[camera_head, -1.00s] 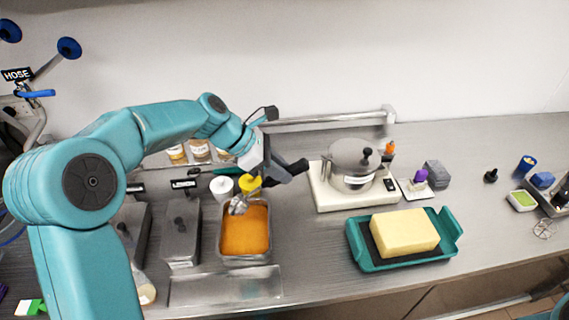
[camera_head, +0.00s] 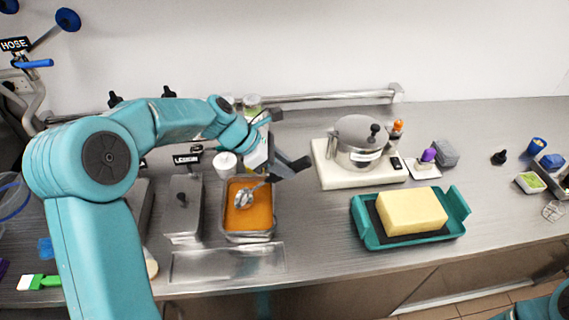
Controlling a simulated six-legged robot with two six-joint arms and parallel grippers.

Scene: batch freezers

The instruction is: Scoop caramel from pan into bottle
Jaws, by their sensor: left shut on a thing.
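The pan (camera_head: 228,233) is a metal tray filled with orange caramel (camera_head: 255,217). My left gripper (camera_head: 279,174) is just above the pan's back right corner, shut on a metal spoon (camera_head: 245,197). The spoon's bowl is over the left part of the caramel; I cannot tell whether it touches the surface. A pale rounded thing (camera_head: 152,268), possibly a bottle, is mostly hidden behind my left arm. A white-lidded container (camera_head: 226,161) stands behind the pan. My right gripper is out of view.
A lidded metal container (camera_head: 183,220) stands left of the pan, and an empty shallow tray (camera_head: 228,264) lies in front. To the right are a steel pot (camera_head: 358,145) on a white base and a butter block (camera_head: 411,210) in a teal tray (camera_head: 366,230).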

